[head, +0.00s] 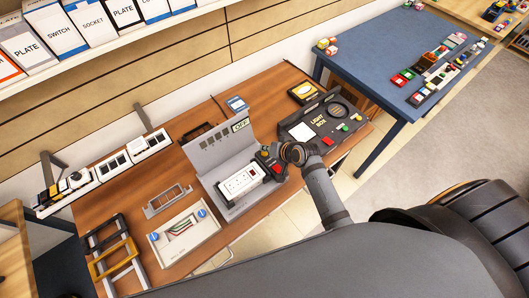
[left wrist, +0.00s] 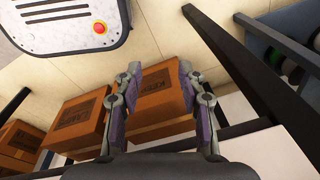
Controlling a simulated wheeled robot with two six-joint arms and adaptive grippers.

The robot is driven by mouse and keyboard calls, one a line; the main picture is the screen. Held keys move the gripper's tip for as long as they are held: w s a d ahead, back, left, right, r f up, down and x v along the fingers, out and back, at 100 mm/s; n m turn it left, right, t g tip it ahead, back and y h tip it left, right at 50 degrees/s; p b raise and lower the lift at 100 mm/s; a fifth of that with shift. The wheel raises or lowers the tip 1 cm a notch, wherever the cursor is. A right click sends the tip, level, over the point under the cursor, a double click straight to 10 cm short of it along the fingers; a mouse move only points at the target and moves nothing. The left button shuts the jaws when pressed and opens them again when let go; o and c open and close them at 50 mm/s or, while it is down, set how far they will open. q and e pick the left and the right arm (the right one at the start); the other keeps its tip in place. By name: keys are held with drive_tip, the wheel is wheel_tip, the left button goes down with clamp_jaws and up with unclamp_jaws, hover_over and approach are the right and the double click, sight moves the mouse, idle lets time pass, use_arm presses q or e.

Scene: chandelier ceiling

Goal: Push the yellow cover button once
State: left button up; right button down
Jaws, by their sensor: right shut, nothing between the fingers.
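In the head view my right gripper (head: 264,162) is shut and empty. It is over the right side of a grey stand (head: 226,150) marked OFF, close to a white outlet panel (head: 240,184). I cannot tell whether it touches either one. A small red patch shows at the gripper. A black box with a yellow top (head: 303,91) lies at the table's back right, apart from the gripper; I cannot tell whether this is the yellow cover button. In the left wrist view my left gripper (left wrist: 162,88) is open and empty, with cardboard boxes behind its fingers.
A black light box (head: 325,120) with red and green buttons is right of the stand on the wooden table (head: 130,190). A tray with wires (head: 184,235) and frames lie at the left. A blue table (head: 375,55) stands behind right. A shelf of boxes (head: 80,35) runs above.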

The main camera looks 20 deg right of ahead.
sight(266, 154)
drive_tip(key=shift+f, duration=0.2)
drive_tip(key=shift+f, duration=0.25)
drive_tip(key=shift+f, duration=0.5)
idle(0.6)
drive_tip(key=shift+r, duration=0.1)
drive_tip(key=shift+r+p, duration=0.8)
drive_tip(key=shift+r, duration=0.05)
wheel_tip(266, 154, up, 5)
drive_tip(key=p, duration=0.5)
drive_tip(key=shift+r, duration=0.1)
